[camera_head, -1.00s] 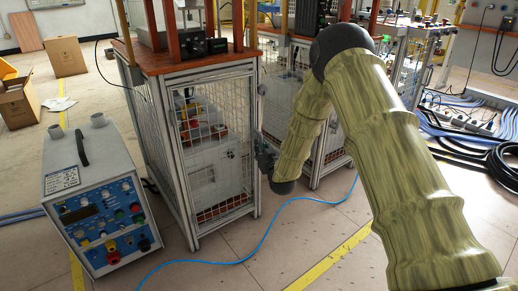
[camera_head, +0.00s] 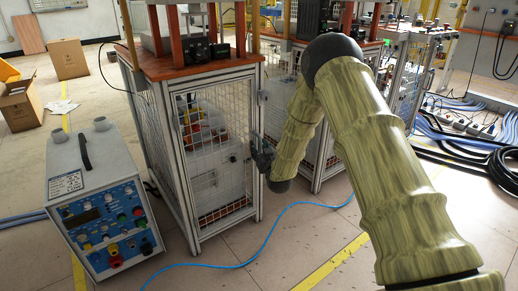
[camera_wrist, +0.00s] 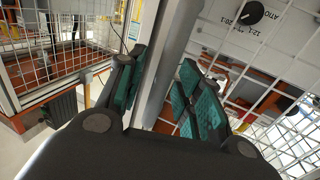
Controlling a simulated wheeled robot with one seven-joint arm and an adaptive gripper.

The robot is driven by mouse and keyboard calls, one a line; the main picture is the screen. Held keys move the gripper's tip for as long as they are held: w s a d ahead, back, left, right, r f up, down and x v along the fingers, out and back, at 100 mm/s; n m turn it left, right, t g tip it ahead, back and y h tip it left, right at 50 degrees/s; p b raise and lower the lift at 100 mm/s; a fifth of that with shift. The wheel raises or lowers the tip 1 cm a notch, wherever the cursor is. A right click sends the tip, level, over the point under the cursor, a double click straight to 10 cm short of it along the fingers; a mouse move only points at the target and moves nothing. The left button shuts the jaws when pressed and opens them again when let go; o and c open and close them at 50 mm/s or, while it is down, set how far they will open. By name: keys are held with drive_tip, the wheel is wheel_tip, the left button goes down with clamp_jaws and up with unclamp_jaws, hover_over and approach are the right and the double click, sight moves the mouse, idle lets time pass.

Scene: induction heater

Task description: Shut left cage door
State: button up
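The left cage (camera_head: 190,225) stands left of centre under an orange-brown top, with a wire-mesh door (camera_head: 222,175) in a metal frame on its front. The door looks shut or nearly shut; I cannot tell if any gap remains. White equipment shows through the mesh. My gripper (camera_head: 263,157) is at the right edge of this front, about mid-height. In the wrist view, my gripper (camera_wrist: 162,88) has its fingers spread on either side of a grey metal profile (camera_wrist: 175,55). I cannot tell if the pads touch it.
A blue-and-white power unit (camera_head: 100,205) stands on the floor left of the cage. A second cage (camera_head: 325,160) stands behind my arm. A blue cable (camera_head: 260,245) crosses the floor in front. Cardboard boxes (camera_head: 67,58) lie at the far left. Thick hoses (camera_head: 470,150) lie at right.

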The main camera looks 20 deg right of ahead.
drive_tip(key=s, duration=1.2)
drive_tip(key=shift+a, duration=0.25)
drive_tip(key=s+a+f+g+y, duration=0.1)
drive_tip(key=s+a+f+g, duration=0.25)
drive_tip(key=s+f, duration=0.8)
drive_tip(key=s+a+f+g, duration=0.3)
drive_tip(key=s+f+g, duration=0.2)
drive_tip(key=s+f, duration=0.6)
drive_tip(key=s+a+f+g, duration=0.2)
drive_tip(key=s+f+g, duration=0.1)
drive_tip(key=s, duration=0.7)
drive_tip(key=s+a+f+g, duration=0.1)
drive_tip(key=s+f+g, duration=0.2)
drive_tip(key=s, duration=0.8)
drive_tip(key=s+a+f+g, duration=0.2)
drive_tip(key=s+f+g, duration=0.15)
drive_tip(key=s, duration=0.65)
wheel_tip(320, 180, up, 38)
drive_tip(key=p, duration=3.8)
drive_tip(key=shift+w+d+r, duration=0.15)
drive_tip(key=shift+d+r, duration=0.1)
drive_tip(key=shift+d, duration=0.05)
